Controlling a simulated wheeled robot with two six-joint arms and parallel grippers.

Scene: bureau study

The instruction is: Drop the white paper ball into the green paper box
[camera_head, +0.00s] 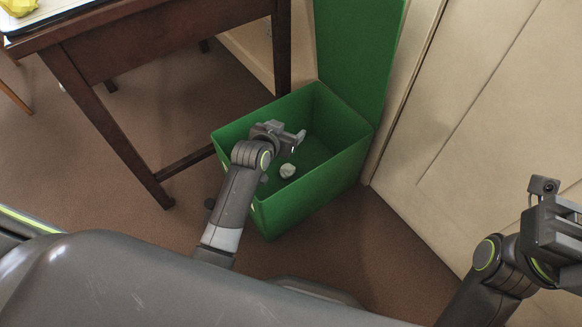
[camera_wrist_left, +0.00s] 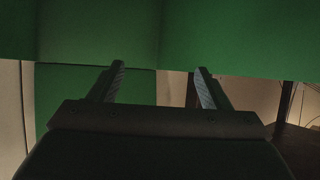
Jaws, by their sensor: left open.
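The green paper box (camera_head: 325,192) stands open on the brown floor. The white paper ball (camera_head: 288,171) is small and crumpled; it shows within the box opening, below and apart from my left gripper. I cannot tell whether it touches the box floor. My left gripper (camera_head: 298,141) reaches in over the box from the near side. Its fingers are spread and empty in the left wrist view (camera_wrist_left: 160,88), with green surfaces ahead of them. My right gripper (camera_head: 560,228) is at the right edge of the head view, away from the box, partly cut off.
A dark wooden table (camera_head: 150,45) stands to the left of the box, with a leg and rail close to it. A green panel (camera_head: 358,50) rises behind the box. A cream panelled door (camera_head: 480,130) is on the right. Brown floor is clear at the left.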

